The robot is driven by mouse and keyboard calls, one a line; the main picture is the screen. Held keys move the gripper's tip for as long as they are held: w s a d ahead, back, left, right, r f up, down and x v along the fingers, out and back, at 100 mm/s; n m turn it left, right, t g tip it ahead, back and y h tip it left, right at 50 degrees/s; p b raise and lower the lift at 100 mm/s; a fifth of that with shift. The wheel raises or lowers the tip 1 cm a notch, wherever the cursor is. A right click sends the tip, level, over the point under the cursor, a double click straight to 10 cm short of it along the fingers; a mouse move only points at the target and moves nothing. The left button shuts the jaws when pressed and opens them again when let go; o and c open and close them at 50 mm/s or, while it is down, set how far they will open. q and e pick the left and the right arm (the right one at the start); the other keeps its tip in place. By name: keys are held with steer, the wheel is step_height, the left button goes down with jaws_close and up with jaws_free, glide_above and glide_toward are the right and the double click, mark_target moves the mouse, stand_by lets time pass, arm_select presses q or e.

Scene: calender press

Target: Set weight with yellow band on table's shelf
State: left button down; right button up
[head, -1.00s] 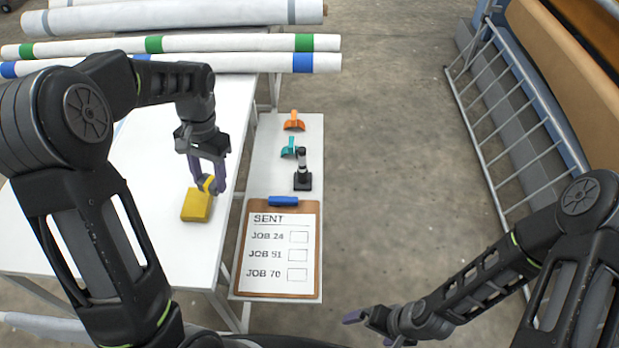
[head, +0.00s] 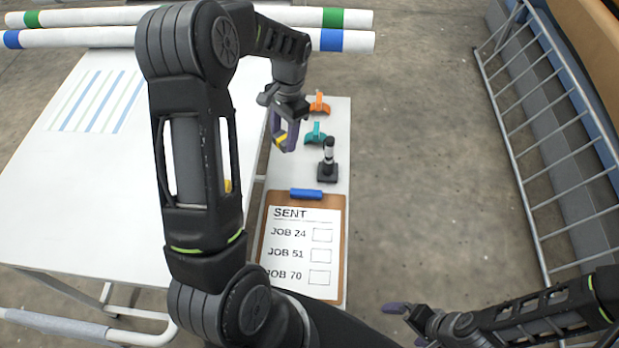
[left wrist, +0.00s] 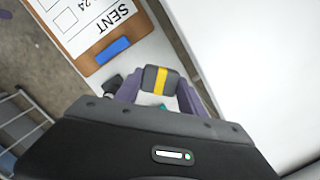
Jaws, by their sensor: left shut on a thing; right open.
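The weight is a dark grey block with a yellow band (left wrist: 161,80), seen between the purple fingers in the left wrist view. My left gripper (head: 285,137) is shut on it, and the yellow band (head: 281,140) just shows in the head view. The gripper is over the left part of the shelf (head: 340,125), a narrow white board along the right side of the white table (head: 100,190). I cannot tell the exact height above it. My right gripper (head: 408,324) is open and empty at the bottom, right of the shelf.
On the shelf are an orange clip (head: 319,104), a teal clip (head: 315,134), a black stand-like object (head: 328,166) and a clipboard (head: 342,245). My left arm mostly hides a yellow block (head: 228,186) on the table. Rolls (head: 200,38) lie at the back; a metal rail (head: 545,150) stands right.

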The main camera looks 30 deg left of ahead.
arm_select(q)
glide_above(285, 169)
steer(key=shift+w+f, duration=0.15)
steer(key=shift+f, duration=1.4)
steer(key=shift+w+f, duration=0.15)
steer(key=shift+f, duration=1.4)
steer(key=shift+f, duration=1.95)
steer(key=shift+f, duration=0.15)
steer(key=c, duration=0.7)
jaws_free()
steer(key=shift+d, duration=0.1)
